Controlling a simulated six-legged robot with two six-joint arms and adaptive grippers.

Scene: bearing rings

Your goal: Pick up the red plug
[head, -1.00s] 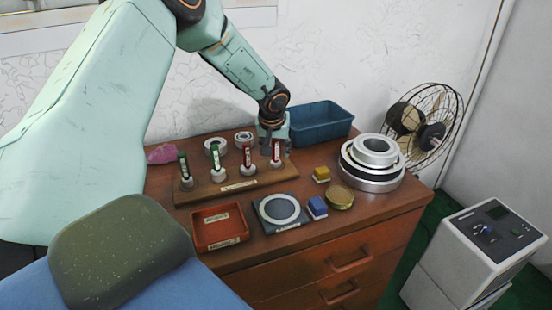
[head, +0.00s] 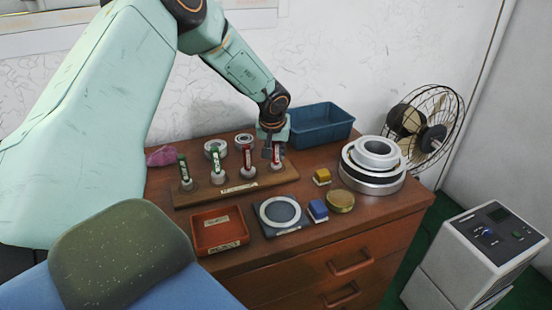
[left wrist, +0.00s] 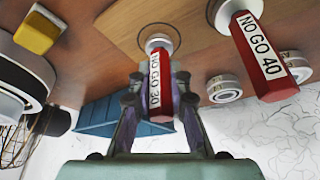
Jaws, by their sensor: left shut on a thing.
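A red plug marked "NO GO 30" (left wrist: 160,78) stands at the right end of the wooden rack (head: 232,187), its foot at a rack seat. My left gripper (head: 276,150) comes down from above it. In the left wrist view its fingers (left wrist: 158,95) are closed on the plug's two sides. A second red plug, marked "NO GO 40" (left wrist: 262,58), stands beside it and also shows in the head view (head: 247,155). Two green plugs (head: 216,160) stand further left in the rack. My right gripper is in neither view.
A blue bin (head: 322,128) stands behind, right of the gripper. Stacked metal rings (head: 372,180) are at the right. A red tray (head: 220,245), a ring on a dark plate (head: 300,226), blue and yellow blocks and a brass disc (head: 340,203) lie in front.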

